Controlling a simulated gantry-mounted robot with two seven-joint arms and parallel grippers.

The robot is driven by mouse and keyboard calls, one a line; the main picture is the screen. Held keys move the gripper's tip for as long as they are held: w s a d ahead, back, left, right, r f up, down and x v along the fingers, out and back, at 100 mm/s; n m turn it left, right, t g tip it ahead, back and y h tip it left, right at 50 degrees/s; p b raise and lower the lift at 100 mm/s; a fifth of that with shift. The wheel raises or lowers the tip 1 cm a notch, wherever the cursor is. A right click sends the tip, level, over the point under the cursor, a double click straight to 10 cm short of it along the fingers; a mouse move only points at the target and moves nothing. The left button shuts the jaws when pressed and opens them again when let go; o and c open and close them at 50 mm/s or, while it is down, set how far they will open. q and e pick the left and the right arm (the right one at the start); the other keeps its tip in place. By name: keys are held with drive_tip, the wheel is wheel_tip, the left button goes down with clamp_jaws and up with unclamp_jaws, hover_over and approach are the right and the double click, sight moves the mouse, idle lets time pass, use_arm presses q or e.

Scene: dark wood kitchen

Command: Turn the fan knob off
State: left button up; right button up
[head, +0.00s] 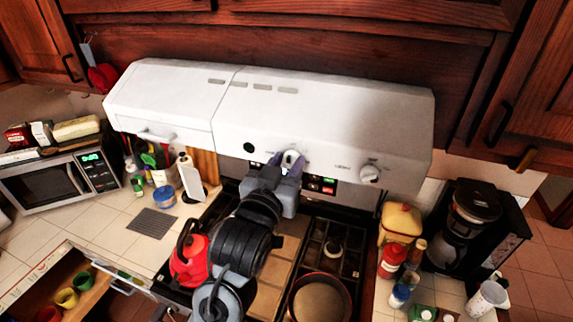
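A white range hood (330,105) spans the wall above the stove. A white knob (291,157) sits on its front near the middle, and a second white knob (370,173) sits further right with faint lettering beside it. My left gripper (287,163) is right at the middle knob, with its bluish fingers apart on either side of it. The lower part of this knob is partly hidden by the gripper, and I cannot tell whether the fingers touch it. Which way the knob points is too small to read. My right gripper is not in view.
Below stand a stove with a red kettle (190,255) and a pot (319,299). A coffee maker (466,222), a yellow canister (401,222) and bottles crowd the right counter. A microwave (62,178) stands at left. An open drawer (62,275) juts out at lower left.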

use_arm(q)
drive_tip(key=o, duration=0.3)
drive_tip(key=shift+o, duration=0.2)
drive_tip(key=shift+s+a+b, duration=0.15)
drive_tip(key=shift+s+b, duration=0.15)
drive_tip(key=shift+s, duration=0.2)
drive_tip(key=b+v, duration=0.3)
drive_tip(key=v, duration=0.6)
drive_tip(key=shift+s, duration=0.4)
drive_tip(key=shift+a+f, duration=0.1)
drive_tip(key=shift+a, duration=0.05)
